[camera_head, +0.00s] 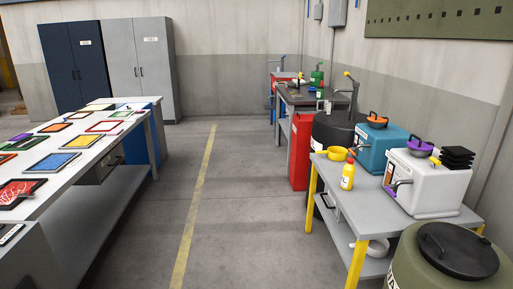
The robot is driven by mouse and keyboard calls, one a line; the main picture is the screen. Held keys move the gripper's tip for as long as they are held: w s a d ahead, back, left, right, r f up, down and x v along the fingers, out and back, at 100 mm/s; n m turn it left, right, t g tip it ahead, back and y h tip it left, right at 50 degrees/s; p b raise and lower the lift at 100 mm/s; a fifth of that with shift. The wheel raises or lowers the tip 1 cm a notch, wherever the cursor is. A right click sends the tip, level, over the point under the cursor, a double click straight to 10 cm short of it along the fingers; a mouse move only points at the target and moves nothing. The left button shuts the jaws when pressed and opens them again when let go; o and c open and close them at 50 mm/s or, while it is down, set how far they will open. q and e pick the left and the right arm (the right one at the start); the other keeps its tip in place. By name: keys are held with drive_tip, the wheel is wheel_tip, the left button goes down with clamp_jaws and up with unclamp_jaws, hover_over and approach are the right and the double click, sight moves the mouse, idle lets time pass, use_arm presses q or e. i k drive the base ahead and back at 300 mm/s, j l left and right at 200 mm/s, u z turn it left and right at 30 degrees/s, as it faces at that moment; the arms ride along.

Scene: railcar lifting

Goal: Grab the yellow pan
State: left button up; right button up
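A small yellow pan (337,153) sits at the far left corner of the grey table (345,207) with yellow legs, on the right side of the head view. A yellow bottle (347,176) stands upright just in front of it. A blue box-shaped container (372,147) is to the right of the pan, apart from it. Neither of my grippers shows in this view.
A white box (427,180) stands on the same table. A dark barrel (338,130) is behind it, and a green drum (440,262) is at front right. A long workbench (75,160) with several tablets runs along the left. The floor (235,215) between is clear.

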sight(331, 154)
drive_tip(key=i, duration=2.25)
